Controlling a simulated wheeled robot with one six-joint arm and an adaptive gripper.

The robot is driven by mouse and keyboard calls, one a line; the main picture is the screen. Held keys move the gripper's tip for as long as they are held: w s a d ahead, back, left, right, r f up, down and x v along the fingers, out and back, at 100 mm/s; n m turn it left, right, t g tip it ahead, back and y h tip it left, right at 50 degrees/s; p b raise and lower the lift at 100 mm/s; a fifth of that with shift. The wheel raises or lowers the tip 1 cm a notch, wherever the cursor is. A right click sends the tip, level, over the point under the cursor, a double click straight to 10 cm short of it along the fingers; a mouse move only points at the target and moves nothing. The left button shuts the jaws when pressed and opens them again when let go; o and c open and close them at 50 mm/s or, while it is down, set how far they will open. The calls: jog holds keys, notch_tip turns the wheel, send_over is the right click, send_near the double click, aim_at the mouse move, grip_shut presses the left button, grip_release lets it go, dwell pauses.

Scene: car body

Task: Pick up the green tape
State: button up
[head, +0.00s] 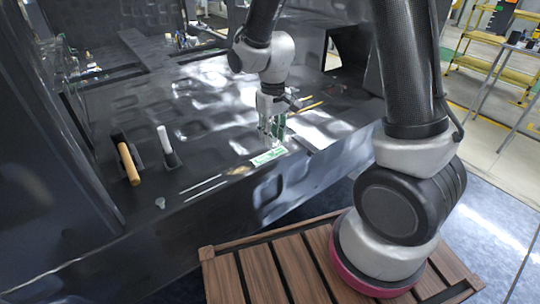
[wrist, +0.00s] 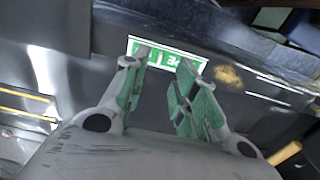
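The green tape (head: 268,156) is a flat green and white strip with white markings, lying on the dark car body panel near its front edge in the head view. In the wrist view the green tape (wrist: 168,54) lies just beyond the fingertips, its lower middle between them. My gripper (head: 272,131) points down and stands just behind and above the tape. In the wrist view my gripper (wrist: 158,68) shows two green-padded fingers, apart, with nothing between the pads. The exact height of the fingertips above the panel is hard to tell.
A small brownish-yellow patch (head: 239,170) lies left of the tape, with two thin light rods (head: 203,187) further left. A wooden-handled tool (head: 129,165) and a white-handled tool (head: 165,142) are at the left. A yellow stick (head: 308,107) lies behind my gripper to the right.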

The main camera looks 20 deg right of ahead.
aim_at(270, 154)
notch_tip(270, 154, down, 5)
jog(key=shift+r, duration=0.1)
jog(key=shift+c, duration=0.2)
grip_shut()
